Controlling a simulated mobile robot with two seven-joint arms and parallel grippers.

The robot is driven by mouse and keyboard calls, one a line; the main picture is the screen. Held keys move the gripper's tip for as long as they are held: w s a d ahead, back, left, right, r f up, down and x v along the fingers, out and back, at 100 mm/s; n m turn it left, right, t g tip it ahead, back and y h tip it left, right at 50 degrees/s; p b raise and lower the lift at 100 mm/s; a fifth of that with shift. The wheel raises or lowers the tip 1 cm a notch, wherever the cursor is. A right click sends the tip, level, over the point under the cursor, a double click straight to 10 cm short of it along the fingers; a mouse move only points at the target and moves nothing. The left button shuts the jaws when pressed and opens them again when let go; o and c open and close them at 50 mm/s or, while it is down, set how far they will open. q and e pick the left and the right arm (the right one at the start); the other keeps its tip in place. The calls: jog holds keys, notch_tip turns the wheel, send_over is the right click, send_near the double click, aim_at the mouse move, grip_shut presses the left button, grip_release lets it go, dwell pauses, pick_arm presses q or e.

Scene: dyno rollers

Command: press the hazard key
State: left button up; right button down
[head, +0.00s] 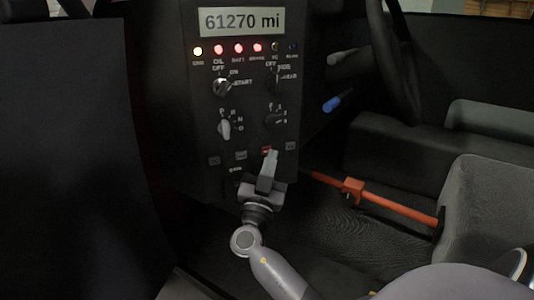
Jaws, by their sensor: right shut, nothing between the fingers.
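The control panel (195,130) stands in the middle of the head view, with a lit display (241,22) reading 61270 mi. Near its bottom is a row of small keys, and one shows red-orange (266,151); its label is too small to read. My right gripper (270,154) is shut and empty, with its fingertips right at the red key and partly covering it. I cannot tell whether the fingertips touch the key. My left gripper is not in view.
Several indicator lamps (238,48) and rotary knobs (222,87) sit above the keys. An orange-red bar (395,207) crosses the floor at the right, beside a grey seat (490,195). A steering wheel (392,65) and a blue-tipped stalk (332,104) are at upper right.

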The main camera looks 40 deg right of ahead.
jog(key=s+a, duration=0.2)
jog(key=s, duration=0.3)
jog(key=shift+s+b, duration=0.3)
jog(key=shift+s, duration=0.05)
dwell(0.5)
